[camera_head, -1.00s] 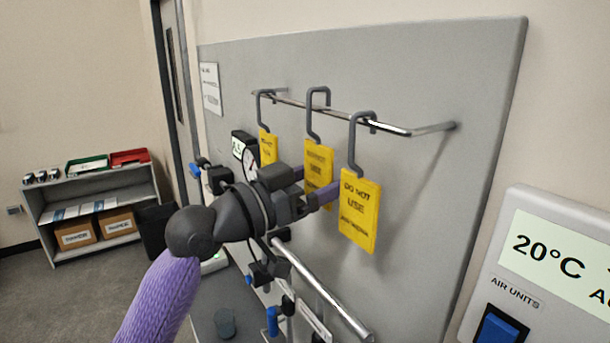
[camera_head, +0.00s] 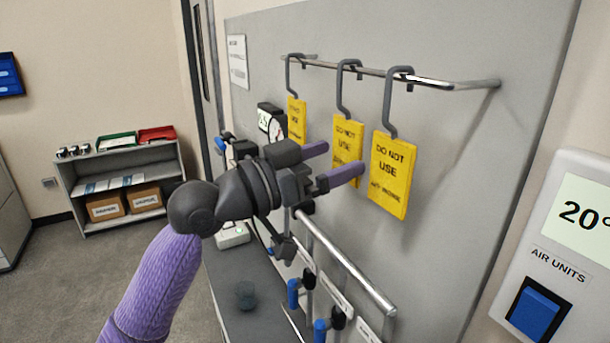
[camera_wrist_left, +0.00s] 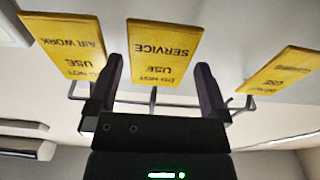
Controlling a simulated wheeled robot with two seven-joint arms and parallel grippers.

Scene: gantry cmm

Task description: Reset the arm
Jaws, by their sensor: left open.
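My left gripper (camera_head: 330,163) is open, with its two purple fingers apart, in front of the wall board. Three yellow "DO NOT USE" tags hang on grey hooks from a metal rail (camera_head: 430,80): a right tag (camera_head: 391,172), a middle tag (camera_head: 347,150) and a left tag (camera_head: 297,120). In the wrist view the tags appear upside down, and the middle tag (camera_wrist_left: 163,50) shows between the open fingers (camera_wrist_left: 160,80). No tag is visibly gripped. My right gripper is not in view.
A lower metal rail (camera_head: 345,262) with blue-handled valves (camera_head: 293,293) is below the gripper. A gauge (camera_head: 275,125) is behind it. An air units panel (camera_head: 560,250) is at right. A shelf (camera_head: 125,170) with boxes stands at far left. Open floor lies left.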

